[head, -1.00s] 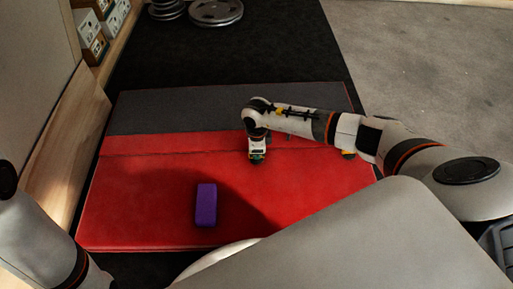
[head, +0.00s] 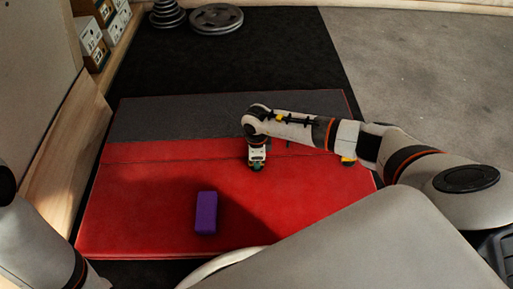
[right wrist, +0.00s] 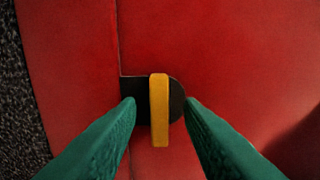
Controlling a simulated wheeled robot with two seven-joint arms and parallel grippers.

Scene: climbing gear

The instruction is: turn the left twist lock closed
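The left twist lock, a yellow bar handle (right wrist: 159,110) on a black base plate (right wrist: 135,86), sits at a seam of the red mat in the right wrist view. The bar stands upright in that picture, across the plate. My right gripper (right wrist: 159,104) is open, with one green fingertip on each side of the bar and visible gaps between. In the head view my right gripper (head: 257,167) points down at the mat and hides this lock. Another yellow lock part (head: 348,161) shows at the mat's right, partly behind my right arm. My left gripper is out of view.
The red and grey folding mat (head: 140,215) lies on black flooring. A purple block (head: 206,213) lies on its near half. Weight plates (head: 215,18) and boxes (head: 88,34) are at the back left. A wooden edge (head: 62,150) runs along the left.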

